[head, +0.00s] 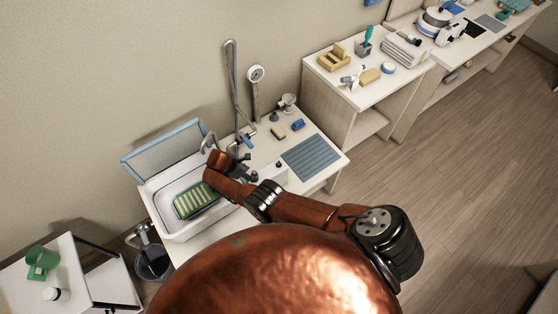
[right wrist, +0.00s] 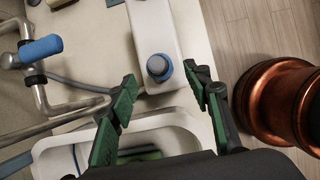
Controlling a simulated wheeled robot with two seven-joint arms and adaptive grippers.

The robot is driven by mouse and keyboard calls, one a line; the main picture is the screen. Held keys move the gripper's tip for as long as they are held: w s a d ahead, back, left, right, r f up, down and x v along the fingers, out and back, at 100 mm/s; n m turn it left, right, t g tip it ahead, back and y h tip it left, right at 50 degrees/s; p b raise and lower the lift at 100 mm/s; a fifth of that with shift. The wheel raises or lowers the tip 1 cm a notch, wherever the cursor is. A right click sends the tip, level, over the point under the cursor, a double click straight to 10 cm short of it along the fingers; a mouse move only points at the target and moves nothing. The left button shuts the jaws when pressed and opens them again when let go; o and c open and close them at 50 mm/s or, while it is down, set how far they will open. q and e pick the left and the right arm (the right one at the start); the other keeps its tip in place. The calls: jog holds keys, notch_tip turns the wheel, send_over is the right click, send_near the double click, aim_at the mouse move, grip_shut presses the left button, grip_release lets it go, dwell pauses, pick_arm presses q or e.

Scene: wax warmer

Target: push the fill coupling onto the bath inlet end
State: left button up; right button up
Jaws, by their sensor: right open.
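My right gripper (head: 243,165) hangs over the right end of the white basin in the head view. In the right wrist view my right gripper (right wrist: 158,74) is open, with green-padded fingers spread apart. A round blue-grey fitting (right wrist: 158,67) on a white housing (right wrist: 150,25) shows between the fingertips, not gripped. I cannot tell whether this is the fill coupling or the bath inlet end. A metal pipe with a blue-handled valve (right wrist: 38,52) and a grey hose (right wrist: 75,83) lie left of it. The white bath (head: 178,233) holds a green striped piece (head: 195,201). My left gripper is out of view.
A bent metal pipe (head: 236,95) and a gauge (head: 255,73) rise behind the bath. A grey-blue ribbed mat (head: 311,156) and small items lie to the right. Floor at right is clear.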

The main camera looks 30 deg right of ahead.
jog(key=p+v, duration=0.2)
jog(key=v, duration=0.1)
jog(key=shift+a+r+p, duration=0.1)
jog(key=shift+r+p, duration=0.1)
jog(key=shift+p, duration=0.1)
dwell(0.4)
jog(key=v, duration=1.2)
